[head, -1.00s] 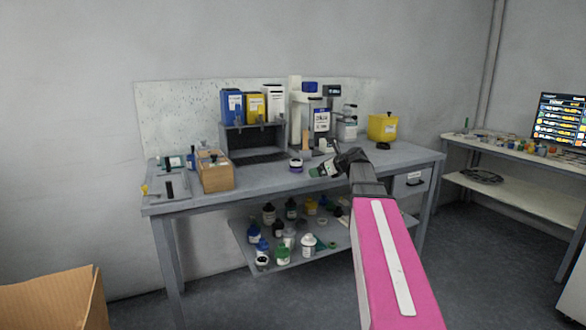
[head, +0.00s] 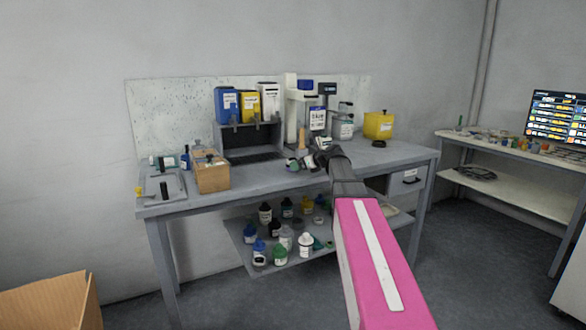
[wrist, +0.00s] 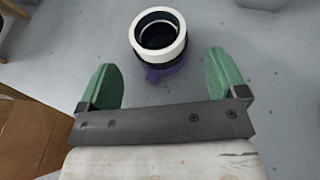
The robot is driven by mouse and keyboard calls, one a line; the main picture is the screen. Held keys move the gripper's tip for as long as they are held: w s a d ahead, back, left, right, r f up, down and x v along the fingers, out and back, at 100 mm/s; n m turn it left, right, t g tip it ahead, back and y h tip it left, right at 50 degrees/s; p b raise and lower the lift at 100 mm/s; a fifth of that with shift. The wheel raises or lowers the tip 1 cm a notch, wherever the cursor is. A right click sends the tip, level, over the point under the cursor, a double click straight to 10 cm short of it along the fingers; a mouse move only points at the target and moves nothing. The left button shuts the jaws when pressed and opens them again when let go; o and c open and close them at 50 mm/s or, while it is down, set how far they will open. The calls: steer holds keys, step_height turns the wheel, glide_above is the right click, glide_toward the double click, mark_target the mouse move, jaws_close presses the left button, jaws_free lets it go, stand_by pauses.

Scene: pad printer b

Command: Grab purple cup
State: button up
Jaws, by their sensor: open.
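The purple cup (wrist: 166,73) is in the wrist view at the top middle. It has a white rim ring, a dark inside and a purple lower part. It stands on the grey workbench (head: 260,180). My gripper (wrist: 162,80) is open, with one green finger to the left and one to the right of the cup's near side. The cup lies mostly ahead of the fingertips, and I see no contact. In the head view my gripper (head: 302,163) is over the bench, and the cup is largely hidden by it there.
A wooden box (head: 212,177) stands left of the gripper. A dark rack (head: 250,140) with blue, yellow and white containers is behind. A yellow canister (head: 379,124) stands at the right. Several bottles fill the lower shelf. Bare bench lies around the cup.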

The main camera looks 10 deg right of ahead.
steer(key=x, duration=0.3)
steer(key=shift+w+a+f, duration=0.1)
steer(key=shift+w+f, duration=0.05)
steer(key=shift+w, duration=0.05)
steer(key=c, duration=1.1)
